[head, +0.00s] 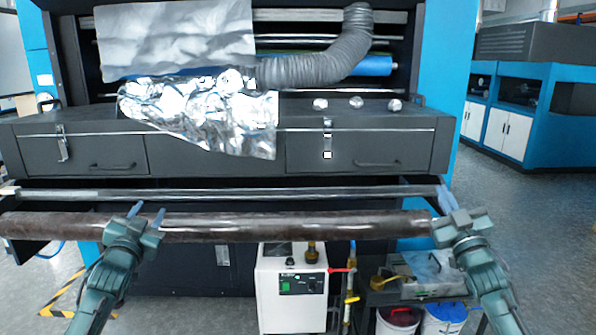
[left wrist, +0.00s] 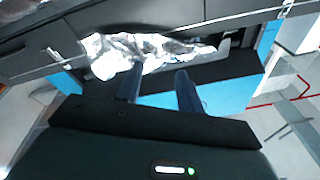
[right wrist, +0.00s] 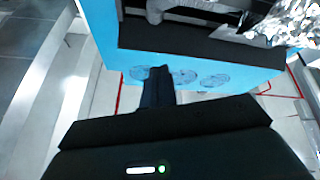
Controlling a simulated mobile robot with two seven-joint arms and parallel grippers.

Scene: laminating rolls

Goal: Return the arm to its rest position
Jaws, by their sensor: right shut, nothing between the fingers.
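My left gripper (head: 147,211) is open in the head view, its blue fingertips pointing up in front of the left part of a dark brown roll (head: 290,226). In the left wrist view the two fingers (left wrist: 159,85) stand apart with nothing between them. My right gripper (head: 446,196) is at the right end of the roll in the head view. In the right wrist view its fingers (right wrist: 158,85) are together and empty. I cannot tell whether either gripper touches the roll.
A thin silver bar (head: 290,193) runs behind the roll, below the dark machine drawers (head: 213,153). Crumpled foil (head: 215,110) and a grey hose (head: 335,62) lie on the machine. A white unit (head: 290,295) and buckets (head: 398,320) stand below. Floor is clear at right.

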